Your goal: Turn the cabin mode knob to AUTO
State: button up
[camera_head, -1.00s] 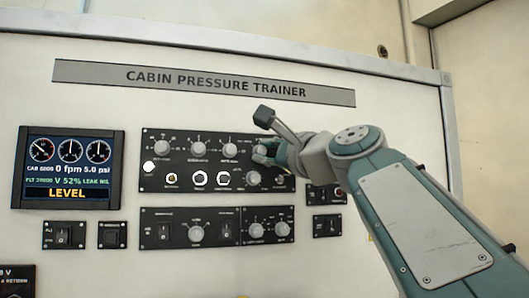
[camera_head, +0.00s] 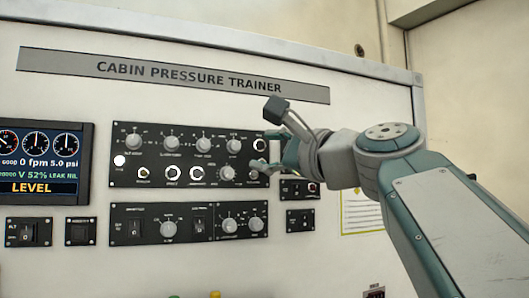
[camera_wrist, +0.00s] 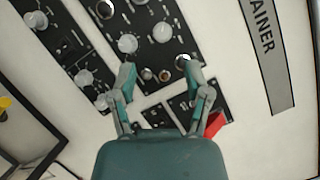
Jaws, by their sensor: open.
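The upper black control panel (camera_head: 150,155) carries several grey knobs and a lower row of round controls. I cannot read which knob is the cabin mode knob or find AUTO. One larger grey knob (camera_head: 227,172) is at the lower right of this panel, left of my gripper. My gripper (camera_head: 274,153) is open and empty at the panel's right end. In the wrist view the spread teal fingers of my gripper (camera_wrist: 160,76) have the panel edge between them. A grey knob (camera_wrist: 162,32) and another grey knob (camera_wrist: 128,43) lie beyond the fingertips, apart from them.
A display (camera_head: 45,162) reading LEVEL is on the left. A lower panel (camera_head: 150,224) with knobs and switches is below. Small switch panels (camera_head: 300,220) sit at lower right, close under my gripper. A red part (camera_wrist: 215,122) shows beside my gripper.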

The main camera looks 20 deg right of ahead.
jog(key=v, duration=0.4)
jog(key=shift+s, duration=0.15)
jog(key=shift+f, duration=0.1)
dwell(0.3)
